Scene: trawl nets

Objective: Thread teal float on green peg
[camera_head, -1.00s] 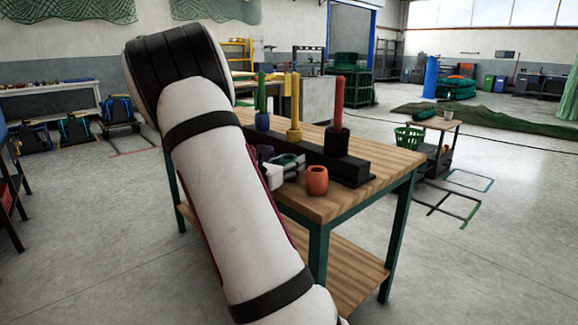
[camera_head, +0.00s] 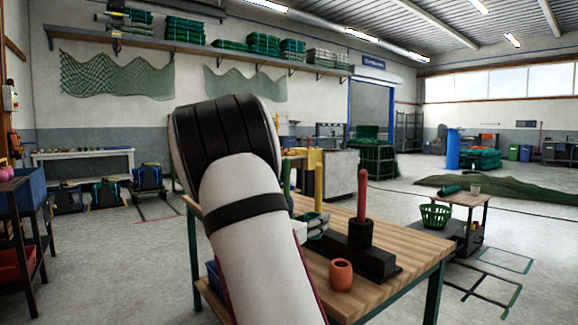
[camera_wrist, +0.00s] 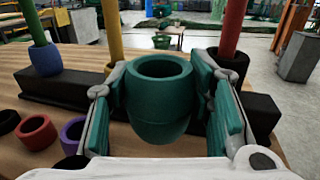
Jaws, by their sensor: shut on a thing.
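The teal float (camera_wrist: 157,105) is a hollow barrel held upright between the two fingers of my gripper (camera_wrist: 160,95) in the wrist view. Its open bore faces up. The green peg (camera_wrist: 30,22) stands to the left, with a blue float (camera_wrist: 45,60) around its lower part. The teal float is apart from it, in front of the bar between the yellow peg (camera_wrist: 112,30) and the red peg (camera_wrist: 232,25). In the head view my gripper (camera_head: 312,225) is near the yellow peg's base, and my arm partly hides the green peg (camera_head: 286,180).
The pegs stand on a black bar (camera_wrist: 75,90) on the wooden table (camera_head: 412,250). A black float (camera_wrist: 230,62) is around the red peg. Loose purple (camera_wrist: 73,130) and red (camera_wrist: 36,132) floats lie at left. An orange float (camera_head: 341,274) stands near the table's front edge.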

